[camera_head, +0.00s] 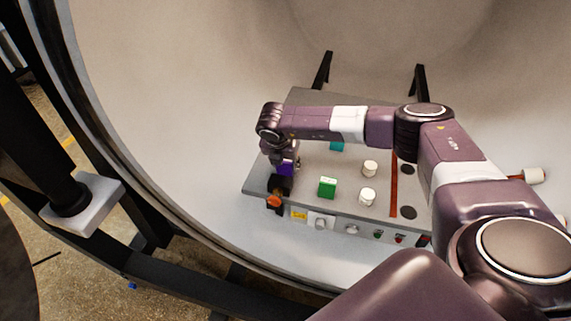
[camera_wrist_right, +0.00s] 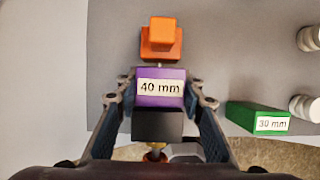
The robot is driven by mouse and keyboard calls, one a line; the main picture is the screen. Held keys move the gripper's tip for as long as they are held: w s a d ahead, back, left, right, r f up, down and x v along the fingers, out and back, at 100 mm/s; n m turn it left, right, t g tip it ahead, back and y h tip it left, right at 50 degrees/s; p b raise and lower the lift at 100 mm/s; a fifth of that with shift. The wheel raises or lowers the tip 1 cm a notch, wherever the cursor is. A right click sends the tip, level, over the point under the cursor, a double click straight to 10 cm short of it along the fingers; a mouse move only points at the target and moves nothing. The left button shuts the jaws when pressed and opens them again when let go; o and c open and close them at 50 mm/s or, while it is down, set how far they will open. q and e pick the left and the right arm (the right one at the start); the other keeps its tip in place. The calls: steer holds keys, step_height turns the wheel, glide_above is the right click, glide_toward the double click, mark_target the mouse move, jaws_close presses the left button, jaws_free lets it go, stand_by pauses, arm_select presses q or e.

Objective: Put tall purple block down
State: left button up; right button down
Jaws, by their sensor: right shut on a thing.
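The tall purple block (camera_wrist_right: 160,84) carries a "40 mm" label in the right wrist view. It also shows in the head view (camera_head: 286,170), near the front left corner of the grey panel. My right gripper (camera_wrist_right: 162,90) has one finger on each side of the block and is shut on it. In the head view the right gripper (camera_head: 285,161) is above the panel, partly hidden by its own wrist. A black piece (camera_wrist_right: 158,125) adjoins the block's near side. Whether the block's base touches the panel cannot be told. My left gripper is not in view.
An orange block (camera_wrist_right: 161,38) stands just beyond the purple one. A green "30 mm" block (camera_head: 327,187) stands to the right, near white cylinders (camera_head: 367,196). The grey panel (camera_head: 340,208) has switches along its front. My right arm crosses above its back part.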

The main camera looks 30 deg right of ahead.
steer(key=shift+w+f, duration=0.1)
steer(key=shift+f, duration=0.4)
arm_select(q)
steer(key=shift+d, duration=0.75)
arm_select(e)
steer(key=shift+f, duration=0.1)
steer(key=c, duration=1.7)
jaws_free()
steer(key=shift+f, duration=0.1)
steer(key=shift+c, duration=0.2)
steer(key=o, duration=0.4)
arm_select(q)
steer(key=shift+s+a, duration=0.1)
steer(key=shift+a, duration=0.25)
arm_select(e)
steer(key=shift+o, duration=0.2)
